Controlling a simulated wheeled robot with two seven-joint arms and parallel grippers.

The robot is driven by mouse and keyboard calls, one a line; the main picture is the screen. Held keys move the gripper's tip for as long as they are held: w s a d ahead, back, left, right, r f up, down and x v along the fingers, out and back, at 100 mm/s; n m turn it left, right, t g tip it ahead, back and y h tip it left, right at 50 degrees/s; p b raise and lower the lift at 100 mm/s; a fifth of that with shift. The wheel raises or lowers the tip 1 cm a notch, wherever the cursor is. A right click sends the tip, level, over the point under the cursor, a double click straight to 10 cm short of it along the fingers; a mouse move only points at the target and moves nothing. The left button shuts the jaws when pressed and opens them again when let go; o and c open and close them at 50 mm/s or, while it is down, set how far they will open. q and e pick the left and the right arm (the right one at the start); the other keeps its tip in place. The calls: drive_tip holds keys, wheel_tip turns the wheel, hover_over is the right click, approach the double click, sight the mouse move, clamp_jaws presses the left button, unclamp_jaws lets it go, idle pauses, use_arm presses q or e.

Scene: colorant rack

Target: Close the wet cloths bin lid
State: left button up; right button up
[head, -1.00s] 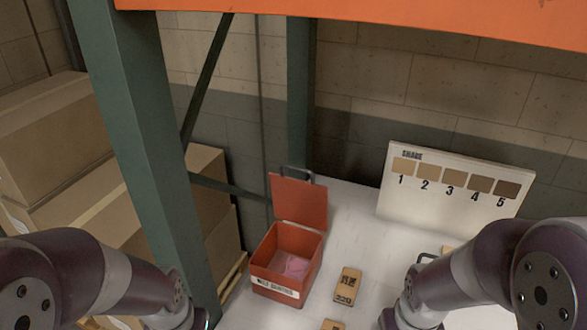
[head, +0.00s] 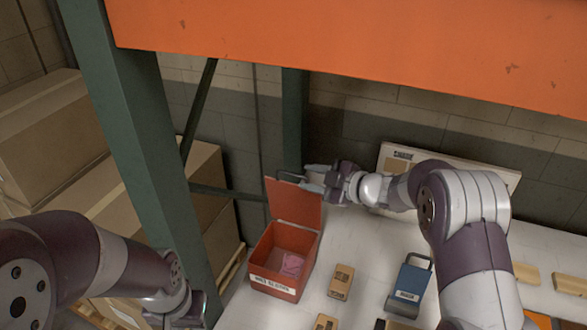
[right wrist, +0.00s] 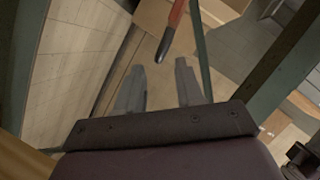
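The red wet cloths bin (head: 272,283) stands on the white shelf with its lid (head: 293,205) upright at the back. A pink cloth (head: 291,263) lies inside it. A dark handle (head: 288,176) sits at the lid's top edge. My right gripper (head: 312,180) is beside the lid's upper right corner, close to the handle. In the right wrist view, its fingers (right wrist: 160,88) are apart with nothing between them, and the red lid edge (right wrist: 172,30) shows beyond the tips. Whether they touch the lid is unclear. My left gripper (head: 185,310) is low beside the green post; its fingers are unclear.
A green post (head: 150,170) stands left of the bin, and an orange beam (head: 350,45) crosses above. Small tan boxes (head: 341,281) and a blue container (head: 410,280) stand to the right. The shade board (head: 500,175) is behind my right arm. Cardboard boxes (head: 45,130) are at left.

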sight(296, 175)
drive_tip(key=x, duration=0.2)
drive_tip(key=p+x, duration=0.1)
drive_tip(key=x, duration=0.1)
drive_tip(key=shift+w+a+r, duration=0.1)
drive_tip(key=shift+a+r, duration=0.05)
drive_tip(key=shift+a, duration=0.25)
drive_tip(key=shift+w+a+f+p, duration=0.25)
drive_tip(key=shift+w+a+p, duration=0.1)
drive_tip(key=shift+a+p, duration=0.1)
drive_tip(key=shift+w+f, duration=0.15)
clamp_jaws()
